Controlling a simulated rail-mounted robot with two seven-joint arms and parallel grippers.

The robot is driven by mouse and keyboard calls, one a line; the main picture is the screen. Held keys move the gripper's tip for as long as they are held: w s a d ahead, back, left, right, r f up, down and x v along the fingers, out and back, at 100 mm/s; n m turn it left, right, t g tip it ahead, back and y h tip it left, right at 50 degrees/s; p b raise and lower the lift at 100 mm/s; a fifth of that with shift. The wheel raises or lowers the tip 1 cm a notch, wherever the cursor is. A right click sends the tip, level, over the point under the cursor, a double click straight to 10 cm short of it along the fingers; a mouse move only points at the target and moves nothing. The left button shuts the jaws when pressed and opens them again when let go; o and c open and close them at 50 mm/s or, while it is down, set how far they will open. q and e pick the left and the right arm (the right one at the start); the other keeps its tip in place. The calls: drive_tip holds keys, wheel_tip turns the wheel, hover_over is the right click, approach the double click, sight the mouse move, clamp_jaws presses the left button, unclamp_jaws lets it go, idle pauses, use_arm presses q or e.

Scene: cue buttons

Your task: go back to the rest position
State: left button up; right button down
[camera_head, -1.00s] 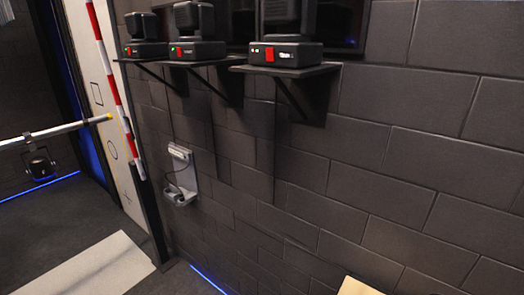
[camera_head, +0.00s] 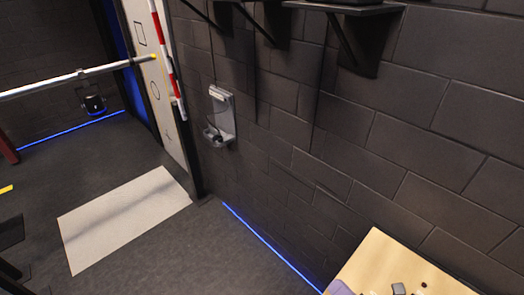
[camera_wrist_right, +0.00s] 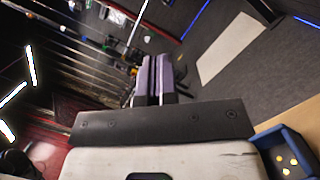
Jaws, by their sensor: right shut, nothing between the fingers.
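My right gripper shows in the right wrist view (camera_wrist_right: 155,80), its two purple-grey fingers together with nothing between them, pointing out over the dark floor. In the head view, a small purple-grey part at the bottom edge (camera_head: 338,287) looks like the same gripper, beside the wooden table (camera_head: 378,256); the rest is cut off. My left gripper is in neither view.
A blue container (camera_wrist_right: 284,150) with yellow round spots sits on the table at lower right in the wrist view. Small dark objects (camera_head: 398,288) lie on the table. A brick wall (camera_head: 450,120) stands behind. A pale mat (camera_head: 125,215) lies on open floor.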

drive_tip(key=s+d+f+m+g+h, duration=0.1)
drive_tip(key=s+d+f+m+h, duration=0.2)
drive_tip(key=m+h, duration=0.55)
drive_tip(key=s+d+f+m+g+h, duration=0.1)
drive_tip(key=s+d+f+m+h, duration=0.2)
drive_tip(key=m, duration=1)
drive_tip(key=s+a+f+m+g, duration=0.2)
drive_tip(key=s+f+m+g, duration=0.25)
drive_tip(key=s, duration=0.25)
drive_tip(key=s+a+f+m+g, duration=0.2)
drive_tip(key=s+f+m+g, duration=0.2)
drive_tip(key=s+g, duration=0.3)
wheel_tip(320, 180, up, 14)
drive_tip(key=s+y+p, duration=0.1)
drive_tip(key=p, duration=1.3)
drive_tip(key=shift+t, duration=0.45)
